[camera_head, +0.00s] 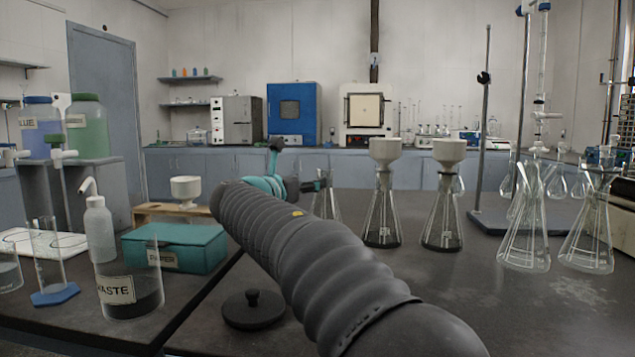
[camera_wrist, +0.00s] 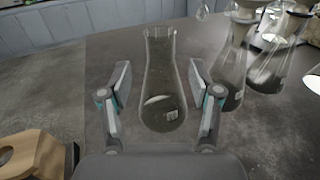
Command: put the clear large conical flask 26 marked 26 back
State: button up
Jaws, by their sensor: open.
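A clear conical flask (camera_wrist: 160,95) stands upright on the dark bench, between the two fingers of my gripper (camera_wrist: 160,82) in the wrist view. The fingers are open, with a gap to the glass on each side. A small light label shows low on the flask, too small to read, so I cannot confirm the 26. In the head view the flask (camera_head: 327,203) is partly hidden behind my gripper (camera_head: 318,182) and arm.
Two flasks with white funnels (camera_head: 383,200) (camera_head: 444,200) stand to the right. A teal box (camera_head: 175,247), waste beaker (camera_head: 131,290) and black lid (camera_head: 253,309) are left. The front right bench is clear.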

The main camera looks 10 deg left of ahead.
jog(key=shift+v, duration=1.95)
